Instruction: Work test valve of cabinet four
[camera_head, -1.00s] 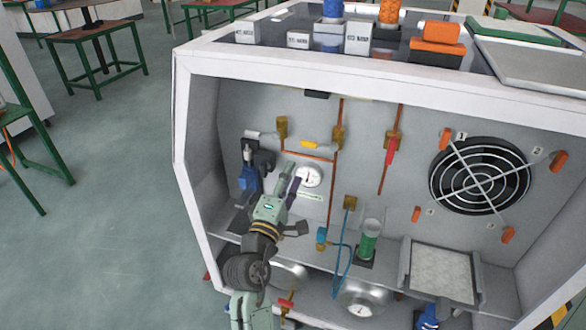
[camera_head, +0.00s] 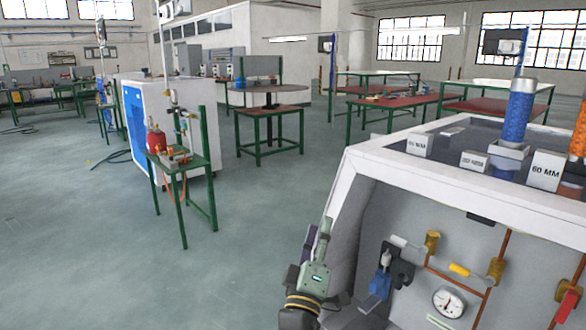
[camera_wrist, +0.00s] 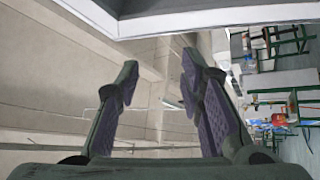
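The white open-fronted cabinet (camera_head: 362,165) fills the lower right of the head view. Its back panel carries copper pipes, a yellow-handled valve (camera_head: 460,269), a round gauge (camera_head: 448,303) and a blue fitting (camera_head: 380,284). A red-handled valve (camera_head: 567,305) is partly cut off at the right edge. No label marks a test valve or cabinet four, so I cannot tell which part that is. My gripper (camera_head: 318,238) is at the cabinet's left front edge, left of the fittings. In the wrist view my gripper (camera_wrist: 160,78) is open, with nothing between its fingers.
White labelled blocks (camera_head: 419,144) and a blue cylinder (camera_head: 520,108) stand on the cabinet top. A small green-legged table (camera_head: 185,163) with a red object stands left, before a white and blue cabinet (camera_head: 140,110). More tables stand behind.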

